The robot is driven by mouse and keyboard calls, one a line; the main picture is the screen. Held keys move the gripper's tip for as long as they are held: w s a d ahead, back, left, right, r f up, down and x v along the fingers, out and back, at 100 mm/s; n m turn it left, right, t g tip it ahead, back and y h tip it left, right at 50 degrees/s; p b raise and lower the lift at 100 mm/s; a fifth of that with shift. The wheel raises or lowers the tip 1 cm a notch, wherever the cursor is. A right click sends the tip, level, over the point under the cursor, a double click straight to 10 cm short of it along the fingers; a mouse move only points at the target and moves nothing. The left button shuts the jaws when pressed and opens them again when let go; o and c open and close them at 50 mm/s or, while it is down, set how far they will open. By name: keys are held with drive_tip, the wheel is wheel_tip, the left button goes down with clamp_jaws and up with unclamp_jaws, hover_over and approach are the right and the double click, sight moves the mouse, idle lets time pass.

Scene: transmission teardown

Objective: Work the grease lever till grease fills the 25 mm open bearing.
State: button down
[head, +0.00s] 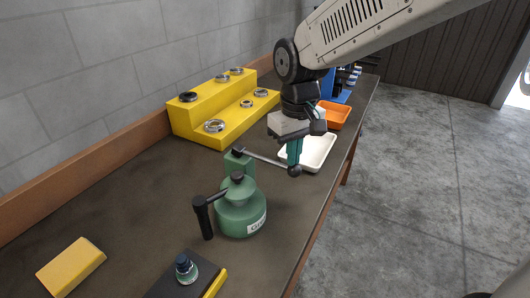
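The green grease pot (241,212) stands upright on the workbench, with a partly readable white label on its front. Its thin metal grease lever (265,159) runs right from a green post behind the pot and ends in a dark round knob (295,171). My gripper (294,160) points down at the knob end, its teal fingers at or just above the knob. I cannot tell whether they touch it or how far apart they are. Several ring bearings (214,126) sit on a yellow stepped stand; I cannot tell which is 25 mm. No grease shows.
The yellow stepped stand (205,104) is by the wall. A white tray (318,153) and an orange tray (335,114) lie beyond my gripper. A black side handle (203,217) sticks out left of the pot.

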drive_tip(key=shift+f, duration=1.2)
wheel_tip(320, 180, up, 8)
drive_tip(key=shift+r, duration=0.15)
idle(0.4)
